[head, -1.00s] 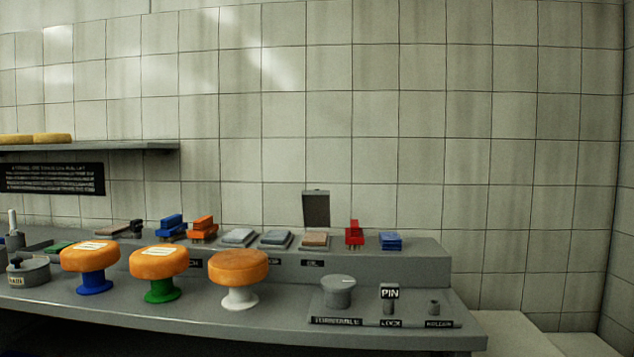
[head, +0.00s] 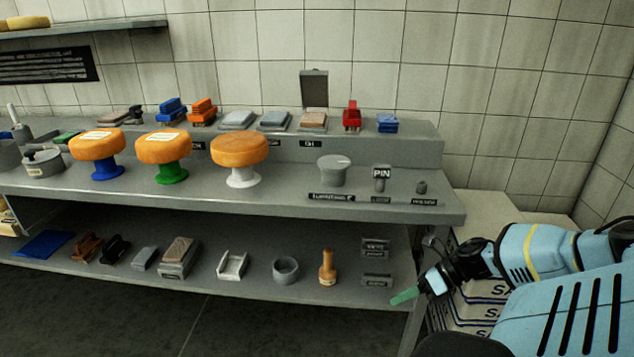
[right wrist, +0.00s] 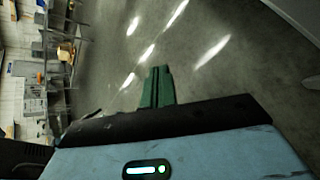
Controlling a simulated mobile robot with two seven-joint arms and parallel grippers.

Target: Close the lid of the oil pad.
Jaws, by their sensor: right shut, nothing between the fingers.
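The oil pad (head: 313,121) sits on the raised back step of the bench, behind a small black label. Its grey lid (head: 314,88) stands upright at the pad's back edge, so the pad is open and its tan surface shows. My right gripper (head: 404,296) is at the lower right, in front of the bench's right end and well below and right of the pad. Its green fingers (right wrist: 157,87) are together and empty in the right wrist view, over bare floor. My left gripper is not in view.
Grey closed pads (head: 275,121) stand left of the oil pad, and a red stamp (head: 351,116) stands close on its right. Cheese wheels on stands (head: 240,150) and a grey round knob (head: 333,170) are in front. Stacked white sacks (head: 470,305) lie right of the bench.

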